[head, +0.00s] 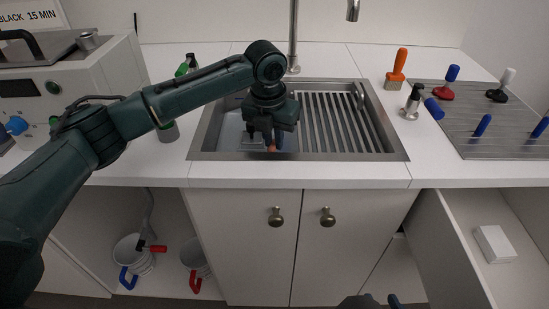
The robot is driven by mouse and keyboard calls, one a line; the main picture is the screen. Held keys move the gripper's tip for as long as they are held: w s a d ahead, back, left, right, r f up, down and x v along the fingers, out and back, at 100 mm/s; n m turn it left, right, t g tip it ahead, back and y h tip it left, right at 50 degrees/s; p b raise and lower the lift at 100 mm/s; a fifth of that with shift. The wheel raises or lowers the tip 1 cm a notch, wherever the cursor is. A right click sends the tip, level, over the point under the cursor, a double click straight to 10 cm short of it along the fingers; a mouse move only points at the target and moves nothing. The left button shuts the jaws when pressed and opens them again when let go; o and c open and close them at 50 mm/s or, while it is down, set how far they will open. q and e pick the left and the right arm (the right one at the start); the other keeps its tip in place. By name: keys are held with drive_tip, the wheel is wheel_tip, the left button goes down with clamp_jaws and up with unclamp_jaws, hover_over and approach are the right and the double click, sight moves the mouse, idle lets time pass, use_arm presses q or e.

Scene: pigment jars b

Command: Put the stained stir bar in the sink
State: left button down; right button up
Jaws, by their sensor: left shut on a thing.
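The sink (230,157) is a steel basin set in the white counter, with a ribbed drainer on its right. My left gripper (268,142) points down inside the left part of the sink. A dark part, probably my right gripper (368,302), just shows at the bottom edge, too cut off to read.
A tap (294,40) rises behind the sink. An orange-handled tool (399,62) and a metal-and-black bottle (412,102) stand right of it. A grey mat (475,135) holds several handled tools. An open drawer (465,235) with a white box (495,244) juts out below right.

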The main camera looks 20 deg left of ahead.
sight(269, 148)
use_arm(q)
wheel_tip(269, 148, down, 6)
drive_tip(key=shift+r, duration=0.1)
idle(0.4)
drive_tip(key=c, duration=1.4)
unclamp_jaws()
drive_tip(key=r, duration=0.4)
drive_tip(key=s+r, duration=0.1)
drive_tip(key=r, duration=0.3)
drive_tip(key=r+p, duration=0.1)
drive_tip(key=r, duration=0.3)
drive_tip(key=shift+s+a, duration=0.2)
drive_tip(key=shift+s, duration=0.15)
drive_tip(key=shift+f, duration=0.1)
